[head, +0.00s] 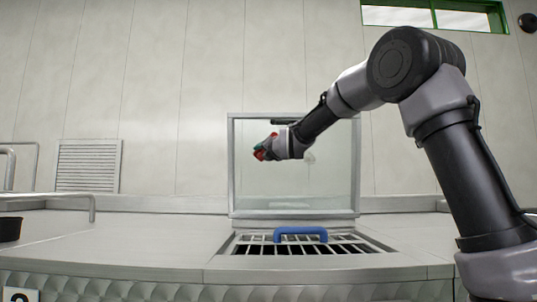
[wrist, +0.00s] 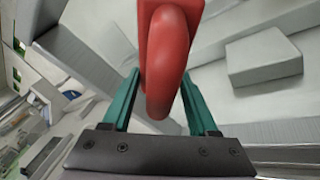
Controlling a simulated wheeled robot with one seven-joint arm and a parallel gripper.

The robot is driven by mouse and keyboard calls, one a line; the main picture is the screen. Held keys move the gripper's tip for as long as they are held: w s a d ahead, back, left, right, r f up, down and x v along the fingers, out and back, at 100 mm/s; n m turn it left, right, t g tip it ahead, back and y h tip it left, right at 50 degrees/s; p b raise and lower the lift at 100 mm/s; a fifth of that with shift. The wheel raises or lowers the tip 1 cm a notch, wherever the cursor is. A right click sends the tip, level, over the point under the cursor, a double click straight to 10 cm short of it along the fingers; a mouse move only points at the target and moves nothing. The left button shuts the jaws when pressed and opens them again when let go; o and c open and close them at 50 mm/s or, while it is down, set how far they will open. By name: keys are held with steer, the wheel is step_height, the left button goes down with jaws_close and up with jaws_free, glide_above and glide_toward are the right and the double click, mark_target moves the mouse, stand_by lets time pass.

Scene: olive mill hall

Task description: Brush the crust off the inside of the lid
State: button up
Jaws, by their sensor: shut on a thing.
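The lid (head: 250,190) stands upright behind a barred opening, a clear pane in a pale metal frame. A small whitish patch (head: 310,157) shows on the pane, just right of my wrist; I cannot tell how much crust my arm hides. My gripper (head: 268,147) is in front of the lid's left part, pointing left. Its teal fingers, clear in the wrist view (wrist: 160,100), are shut on a rounded red handle (wrist: 168,60), which looks like the brush's. It also shows as red in the head view (head: 261,154). No bristles are visible, and contact with the pane cannot be told.
A dark barred grate (head: 275,249) lies below the lid, with a blue handle (head: 300,231) over it. A panelled wall stands behind.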

mark_target(260, 154)
steer(key=shift+s, duration=0.1)
steer(key=shift+s+a+f, duration=0.1)
steer(key=shift+s+f, duration=0.05)
steer(key=shift+s, duration=1.1)
steer(key=shift+s+f, duration=0.2)
steer(key=shift+s, duration=0.65)
steer(key=shift+s+f, duration=0.15)
steer(key=shift+s, duration=0.65)
steer(key=s, duration=0.3)
steer(key=shift+f, duration=0.3)
